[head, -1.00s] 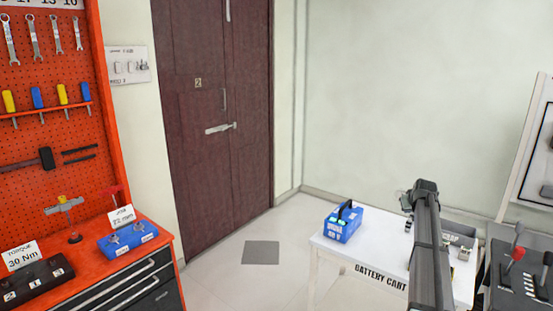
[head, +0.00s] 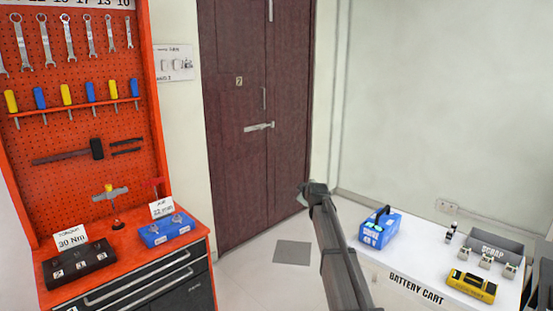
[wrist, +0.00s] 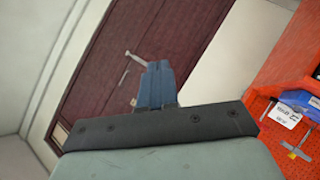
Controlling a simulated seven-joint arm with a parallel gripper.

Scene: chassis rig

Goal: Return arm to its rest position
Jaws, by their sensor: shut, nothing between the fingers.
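My arm reaches up into the middle of the head view, with its dark end (head: 313,192) in front of the brown double door. The fingers cannot be made out there. In the wrist view my gripper (wrist: 157,66) shows as blue-grey fingers pressed together, shut and empty, with the door behind them. The gripper is in free air, apart from the bench and the cart.
The battery cart (head: 412,262) stands right of my arm, carrying a blue battery (head: 379,230), a yellow device (head: 471,285) and a grey scrap bin (head: 497,246). The orange tool bench (head: 190,254) and pegboard (head: 75,120) stand left. Open floor lies between.

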